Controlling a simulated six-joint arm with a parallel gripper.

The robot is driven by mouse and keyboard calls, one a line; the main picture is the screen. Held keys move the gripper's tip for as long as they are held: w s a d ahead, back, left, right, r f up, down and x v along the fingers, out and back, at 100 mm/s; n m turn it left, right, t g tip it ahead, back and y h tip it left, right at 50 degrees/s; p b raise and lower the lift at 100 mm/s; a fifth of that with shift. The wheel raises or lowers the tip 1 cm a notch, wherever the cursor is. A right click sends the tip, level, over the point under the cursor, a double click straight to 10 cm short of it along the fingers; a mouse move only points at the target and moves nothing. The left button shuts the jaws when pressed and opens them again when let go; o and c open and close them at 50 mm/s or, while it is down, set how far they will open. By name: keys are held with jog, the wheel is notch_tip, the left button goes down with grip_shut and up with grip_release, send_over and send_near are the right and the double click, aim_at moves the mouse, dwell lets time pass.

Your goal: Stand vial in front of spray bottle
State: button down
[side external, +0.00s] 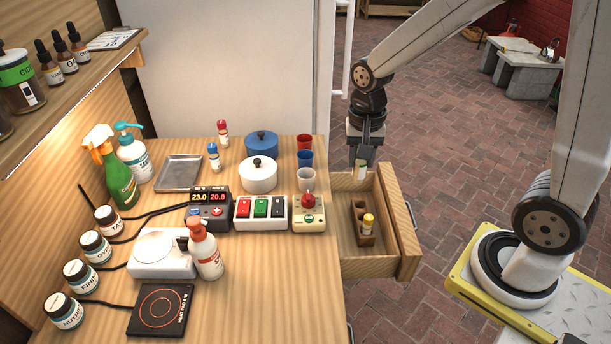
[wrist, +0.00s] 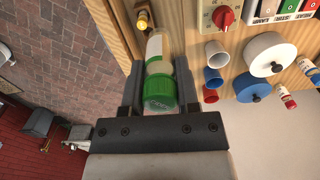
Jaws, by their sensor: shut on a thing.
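My gripper (side external: 364,158) is above the open drawer in the side view, shut on a vial (side external: 361,172). In the wrist view the vial (wrist: 159,82), pale with a green cap, sits between the two fingers (wrist: 160,66). The cap is on the side nearest my wrist. The vial is off any surface. A green spray bottle (side external: 121,182) with an orange and white trigger head stands at the back left of the wooden counter, far from my gripper. A second bottle (side external: 205,252), white with an orange head, stands nearer the front.
The open drawer (side external: 388,262) holds a rack (side external: 360,212) with a yellow-capped vial (side external: 368,222). Cups, pots, a switch box (side external: 260,212) and a display unit (side external: 208,205) stand between drawer and green bottle. A metal tray (side external: 179,173) lies right of it. The counter's middle front is clear.

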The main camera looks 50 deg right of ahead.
jog(key=a+n, duration=1)
jog(key=a, duration=0.7)
jog(key=shift+s+d+f, duration=0.1)
jog(key=shift+d+f, duration=0.05)
jog(key=shift+f, duration=1.15)
jog(key=shift+s+d+f, duration=0.1)
jog(key=shift+f, duration=1.15)
jog(key=shift+f, duration=0.15)
jog(key=shift+f, duration=2.05)
jog(key=shift+f, duration=0.1)
jog(key=shift+f, duration=1.7)
jog(key=shift+f, duration=0.15)
